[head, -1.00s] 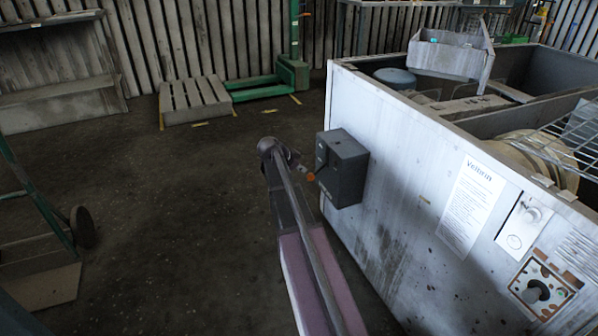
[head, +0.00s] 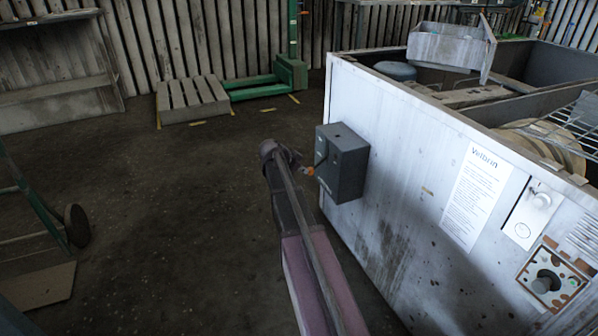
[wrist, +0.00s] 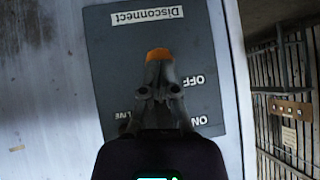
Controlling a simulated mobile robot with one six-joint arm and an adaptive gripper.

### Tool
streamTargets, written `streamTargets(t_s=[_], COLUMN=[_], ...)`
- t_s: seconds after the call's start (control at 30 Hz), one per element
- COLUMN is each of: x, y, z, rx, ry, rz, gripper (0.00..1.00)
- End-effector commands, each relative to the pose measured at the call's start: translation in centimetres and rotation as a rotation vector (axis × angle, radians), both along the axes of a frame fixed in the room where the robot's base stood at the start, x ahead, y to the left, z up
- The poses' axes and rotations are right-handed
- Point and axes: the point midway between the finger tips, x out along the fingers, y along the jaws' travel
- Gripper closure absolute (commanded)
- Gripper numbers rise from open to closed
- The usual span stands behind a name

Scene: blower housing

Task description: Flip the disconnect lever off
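The disconnect box (head: 342,162) is a dark grey box on the side of the white housing. The wrist view shows its face (wrist: 115,62) close up, with an upside-down "Disconnect" label and the words OFF and ON at the right. The lever's orange tip (head: 309,172) sticks out at the left of the box; it also shows in the wrist view (wrist: 158,55). My gripper (head: 297,165) is at this tip. In the wrist view its fingers (wrist: 158,72) are close together just below the orange. Whether they clamp the lever is unclear, and the fingers hide most of it.
The white housing (head: 410,190) fills the right side, with a printed sheet (head: 477,195) and a square flange (head: 552,275) on it. A pallet (head: 192,100) and a green frame (head: 262,85) stand behind. A hand truck (head: 70,225) is at left. The middle floor is clear.

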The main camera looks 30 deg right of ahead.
Motion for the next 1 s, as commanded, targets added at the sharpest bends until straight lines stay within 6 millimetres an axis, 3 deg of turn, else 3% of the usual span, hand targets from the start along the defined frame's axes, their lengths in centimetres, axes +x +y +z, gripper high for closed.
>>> streamTargets(t_s=[0.57, 1.0], x=[-0.1, -0.1], y=[0.3, 4.5], z=[0.1, 3.5], rx=[0.010, 0.001], ry=[-0.001, -0.004], rz=[-0.007, 0.001], gripper=[1.00, 1.00])
